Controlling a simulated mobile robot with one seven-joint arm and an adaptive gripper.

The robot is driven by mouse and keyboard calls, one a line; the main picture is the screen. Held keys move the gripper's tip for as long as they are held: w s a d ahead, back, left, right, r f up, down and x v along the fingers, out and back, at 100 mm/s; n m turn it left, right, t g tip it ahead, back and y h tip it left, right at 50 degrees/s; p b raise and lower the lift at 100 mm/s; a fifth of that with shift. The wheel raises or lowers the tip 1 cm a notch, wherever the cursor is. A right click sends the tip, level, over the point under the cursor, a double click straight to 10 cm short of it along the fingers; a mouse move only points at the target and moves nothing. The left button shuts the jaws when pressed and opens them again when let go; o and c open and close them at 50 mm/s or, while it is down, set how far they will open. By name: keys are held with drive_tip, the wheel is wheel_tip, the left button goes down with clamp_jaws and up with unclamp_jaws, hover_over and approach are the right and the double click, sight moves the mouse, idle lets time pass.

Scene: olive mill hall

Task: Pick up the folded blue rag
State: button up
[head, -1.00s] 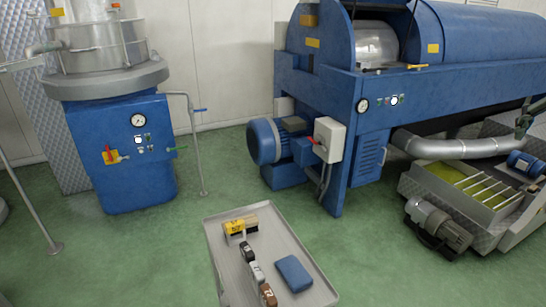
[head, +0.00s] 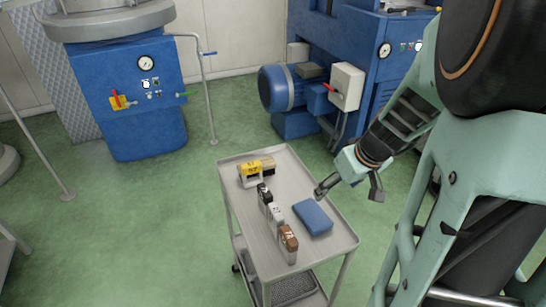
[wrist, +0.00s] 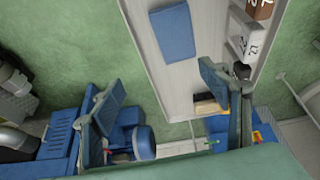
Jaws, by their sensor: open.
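The folded blue rag (head: 312,217) lies flat on the top tray of a grey cart (head: 288,165), towards its front right. In the wrist view the rag (wrist: 172,32) lies at the top middle, beyond the fingers. My gripper (head: 350,190) is open and empty, above the cart's right edge, just up and right of the rag. In the wrist view the two fingers of my gripper (wrist: 163,92) are spread wide apart with nothing between them.
A yellow-labelled brush-like item (head: 256,171) lies at the tray's back.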

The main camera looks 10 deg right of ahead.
sight(313, 213)
drive_tip(key=shift+n, duration=0.3)
drive_tip(key=a+f, duration=0.1)
drive_tip(key=f, duration=0.1)
drive_tip(key=a+f+b, duration=0.1)
drive_tip(key=f, duration=0.3)
drive_tip(key=shift+w+a+f, duration=0.25)
drive_tip(key=shift+w+a, duration=0.15)
drive_tip(key=shift+a+b+x, duration=0.2)
drive_tip(key=shift+b+x, duration=0.3)
drive_tip(key=shift+x, duration=1.05)
drive_tip(key=shift+a+b+x, duration=0.2)
drive_tip(key=shift+b+x, duration=0.25)
drive_tip(key=shift+x, duration=1.1)
drive_tip(key=shift+s, duration=0.15)
drive_tip(key=c, duration=1.3)
drive_tip(key=shift+r, duration=0.15)
